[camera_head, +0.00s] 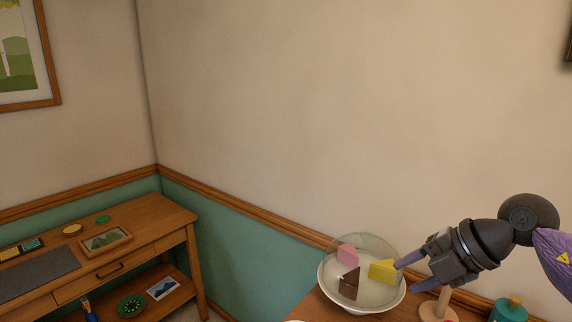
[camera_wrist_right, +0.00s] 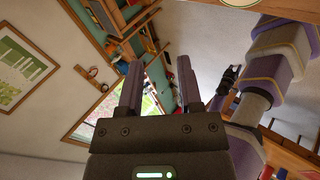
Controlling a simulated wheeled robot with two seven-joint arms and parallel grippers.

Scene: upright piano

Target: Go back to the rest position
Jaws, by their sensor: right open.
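My right gripper (camera_head: 408,274) is at the lower right of the head view, its arm coming in from the right edge. Its fingers point left and down, and its fingertips overlap the right side of a white dish in the picture. In the right wrist view the two fingers (camera_wrist_right: 159,84) stand apart with nothing between them, so it is open and empty. I cannot tell whether a fingertip touches the yellow wedge (camera_head: 381,271) beside it. My left gripper is not seen in the head view.
The white dish (camera_head: 372,308) also holds a pink wedge (camera_head: 347,255) and a brown wedge (camera_head: 349,284). A wooden stand (camera_head: 437,307) and a teal container (camera_head: 509,309) are below my right gripper. A wooden desk (camera_head: 165,222) stands at left. The wall space above is clear.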

